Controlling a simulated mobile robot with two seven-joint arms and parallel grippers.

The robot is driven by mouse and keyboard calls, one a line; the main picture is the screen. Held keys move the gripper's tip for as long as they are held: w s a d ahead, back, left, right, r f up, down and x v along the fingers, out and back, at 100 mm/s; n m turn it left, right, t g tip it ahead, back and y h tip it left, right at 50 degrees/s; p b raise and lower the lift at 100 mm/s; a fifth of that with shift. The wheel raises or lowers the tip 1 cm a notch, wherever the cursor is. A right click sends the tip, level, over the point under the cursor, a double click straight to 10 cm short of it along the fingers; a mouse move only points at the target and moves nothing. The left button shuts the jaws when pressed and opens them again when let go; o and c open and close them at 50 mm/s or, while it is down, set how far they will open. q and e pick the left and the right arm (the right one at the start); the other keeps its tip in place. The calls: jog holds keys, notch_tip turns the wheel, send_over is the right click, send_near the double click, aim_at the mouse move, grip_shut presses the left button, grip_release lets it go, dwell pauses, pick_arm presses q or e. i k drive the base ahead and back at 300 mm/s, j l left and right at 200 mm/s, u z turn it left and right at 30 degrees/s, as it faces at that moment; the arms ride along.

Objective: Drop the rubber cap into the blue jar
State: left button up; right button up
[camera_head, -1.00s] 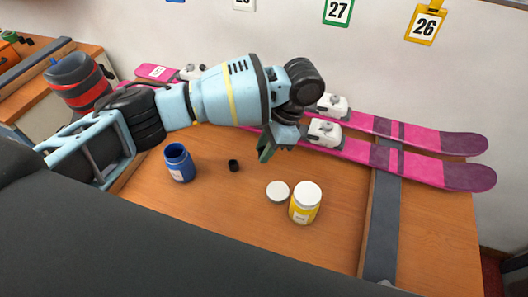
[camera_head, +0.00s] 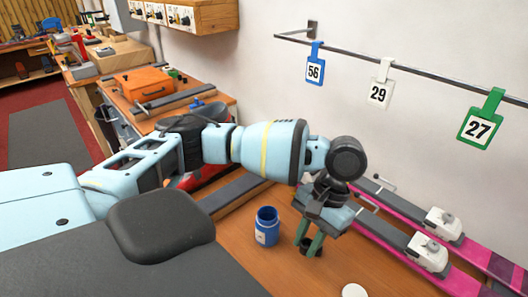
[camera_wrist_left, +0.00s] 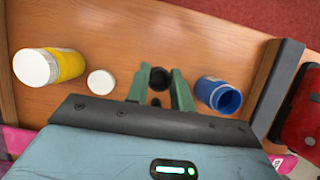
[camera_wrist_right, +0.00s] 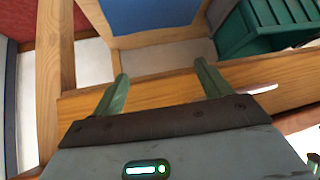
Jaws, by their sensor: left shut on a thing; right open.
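The black rubber cap (camera_head: 311,248) is between the green fingertips of my left gripper (camera_head: 310,244), which is shut on it, low over the bench. The cap also shows between the fingers in the left wrist view (camera_wrist_left: 159,79). I cannot tell whether it touches the wood. The blue jar (camera_head: 266,230) stands open and upright just left of the gripper. In the left wrist view the jar (camera_wrist_left: 212,92) is to the right of the fingers. My right gripper (camera_wrist_right: 161,72) is open and empty, away from these objects.
A white lid (camera_head: 354,291) lies on the bench; beside it in the left wrist view is a yellow jar (camera_wrist_left: 68,65) with a white top. Pink skis (camera_head: 462,258) lie behind. My right gripper faces wooden framing (camera_wrist_right: 150,88) and a green crate (camera_wrist_right: 268,28).

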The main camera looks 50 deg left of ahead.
aim_at(269, 239)
jog(key=z, duration=0.5)
jog(key=j+z, duration=0.4)
jog(key=k+j+z, duration=0.2)
jog(key=z, duration=0.25)
jog(key=k+j+z, duration=0.15)
jog(key=j, duration=0.2)
jog(key=k+j+z, duration=0.15)
jog(key=k+j, duration=0.65)
jog(key=j, duration=0.2)
jog(key=i+z, duration=0.05)
